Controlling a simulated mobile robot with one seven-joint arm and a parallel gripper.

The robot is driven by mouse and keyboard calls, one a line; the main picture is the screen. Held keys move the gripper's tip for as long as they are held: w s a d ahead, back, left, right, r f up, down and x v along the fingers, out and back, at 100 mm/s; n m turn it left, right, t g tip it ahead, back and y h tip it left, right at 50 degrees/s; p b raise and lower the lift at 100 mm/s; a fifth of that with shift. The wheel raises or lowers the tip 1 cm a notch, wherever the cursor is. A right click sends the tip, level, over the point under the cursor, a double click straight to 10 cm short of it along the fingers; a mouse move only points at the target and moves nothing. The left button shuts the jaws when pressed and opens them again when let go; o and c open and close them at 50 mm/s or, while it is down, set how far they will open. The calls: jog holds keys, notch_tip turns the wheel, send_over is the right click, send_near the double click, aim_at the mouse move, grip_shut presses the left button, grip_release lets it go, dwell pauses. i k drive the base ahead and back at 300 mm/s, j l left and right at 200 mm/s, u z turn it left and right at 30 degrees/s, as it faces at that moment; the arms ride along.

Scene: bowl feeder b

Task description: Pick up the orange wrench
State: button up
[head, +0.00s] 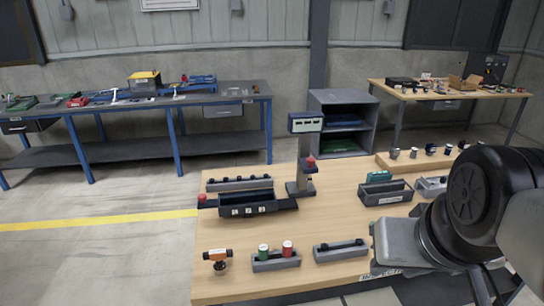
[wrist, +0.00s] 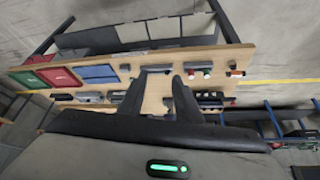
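A small orange tool with dark ends (head: 217,256) is at the front left corner of the wooden table (head: 330,190). It is the only clearly orange item I see on this table; its shape is too small to confirm as a wrench. In the wrist view the orange tool (wrist: 236,72) appears near the table's right end, beyond the fingertips. My gripper (wrist: 158,88) has its two dark fingers apart, with bare tabletop between them and nothing held. It is well away from the orange tool. In the head view my arm is at the right, and the fingers cannot be made out.
A grey holder (head: 276,261) with a green and a red-topped cylinder is right of the orange tool. Another grey holder (head: 341,251) follows. Behind are a dark bin (head: 247,204) and an upright stand (head: 303,165). Bare tabletop lies around the orange tool.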

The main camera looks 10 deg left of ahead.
aim_at(219, 255)
jog(key=i+j, duration=0.1)
jog(key=j, duration=0.9)
jog(key=i+j, duration=0.1)
jog(key=j, duration=0.85)
